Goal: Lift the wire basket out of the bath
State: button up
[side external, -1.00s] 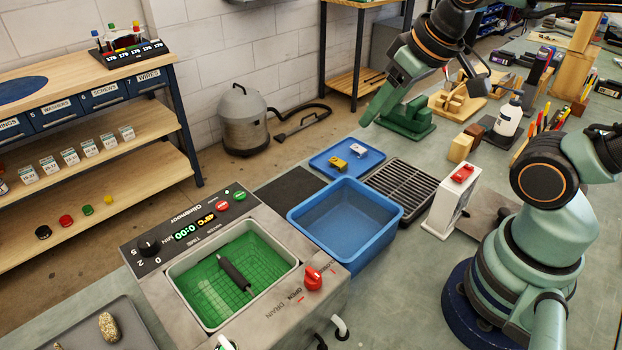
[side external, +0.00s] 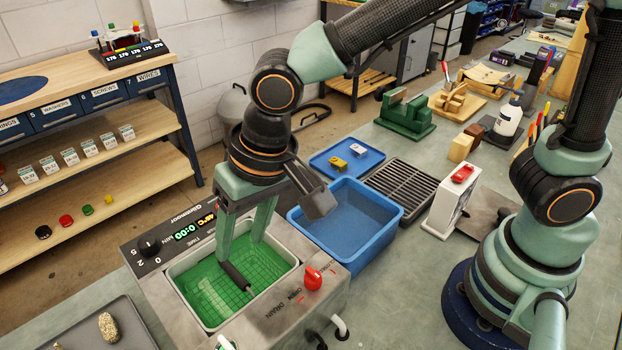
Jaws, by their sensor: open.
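The wire basket (side external: 205,285) sits down in the green liquid of the bath (side external: 180,319), a grey metal machine with a control panel. Its dark handle (side external: 236,277) lies slanted across the middle above the mesh. My gripper (side external: 240,250) points down over the back part of the bath, its two green fingers apart and empty. The fingertips are close to the upper end of the handle; I cannot tell whether they touch it. My gripper hides the back rim and part of the panel.
A blue tub (side external: 355,219) stands right of the bath, with a black drain rack (side external: 402,190) beyond it. A blue tray (side external: 346,158) with two small parts lies behind. A white device with a red top (side external: 450,200) stands further right. A red drain knob (side external: 313,278) sticks up at the bath's front right.

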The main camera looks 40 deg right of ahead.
aim_at(235, 271)
jog(key=shift+x, duration=5.1)
jog(key=shift+w+d, duration=0.1)
jog(key=shift+d, duration=0.05)
grip_shut()
